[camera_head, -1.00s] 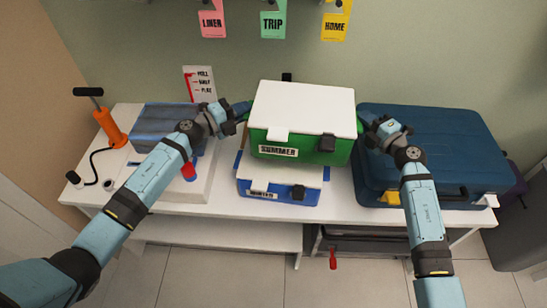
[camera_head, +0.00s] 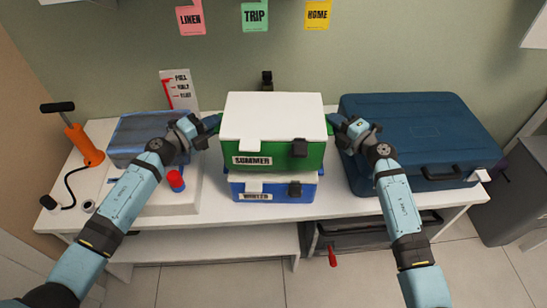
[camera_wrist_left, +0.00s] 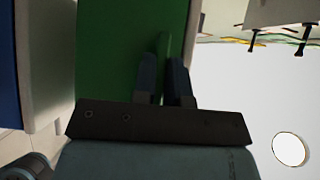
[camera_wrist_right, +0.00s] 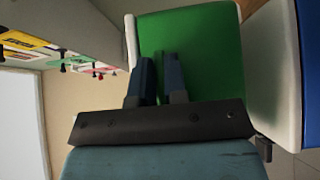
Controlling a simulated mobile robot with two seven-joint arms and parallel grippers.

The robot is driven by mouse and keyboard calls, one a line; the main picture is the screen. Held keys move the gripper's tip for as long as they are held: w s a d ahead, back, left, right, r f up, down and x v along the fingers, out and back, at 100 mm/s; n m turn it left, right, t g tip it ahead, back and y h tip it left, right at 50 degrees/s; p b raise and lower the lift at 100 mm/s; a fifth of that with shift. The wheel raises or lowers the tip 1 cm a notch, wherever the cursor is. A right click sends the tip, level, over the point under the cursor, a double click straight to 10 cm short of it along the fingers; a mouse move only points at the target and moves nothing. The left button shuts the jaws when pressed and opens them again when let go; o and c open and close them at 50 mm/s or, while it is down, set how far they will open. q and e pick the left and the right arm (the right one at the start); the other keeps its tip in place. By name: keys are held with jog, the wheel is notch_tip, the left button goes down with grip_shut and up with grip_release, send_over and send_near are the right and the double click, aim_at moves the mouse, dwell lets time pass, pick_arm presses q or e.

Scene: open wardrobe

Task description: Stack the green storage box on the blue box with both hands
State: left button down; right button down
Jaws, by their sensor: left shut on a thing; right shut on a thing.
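The green storage box (camera_head: 312,157) has a white lid and a label reading SUMMER. In the head view it sits upright over the blue box (camera_head: 271,192), which shows below its front. Whether the two touch is hard to tell. My left gripper (camera_head: 213,123) is shut on the green box's left side; the left wrist view shows its fingers (camera_wrist_left: 165,80) at the green wall. My right gripper (camera_head: 333,124) is shut on the right side; its fingers (camera_wrist_right: 159,78) show against the green wall in the right wrist view. Most of the blue box's lid is hidden.
A dark blue suitcase (camera_head: 415,125) lies right of the boxes on the white table (camera_head: 215,205). A bluish folded bundle (camera_head: 136,138), a red-capped item (camera_head: 176,181) and an orange pump (camera_head: 84,145) are at the left. Tags hang on the wall.

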pick_arm(q)
jog(key=shift+a+f, duration=0.1)
pick_arm(e)
jog(key=shift+f, duration=0.1)
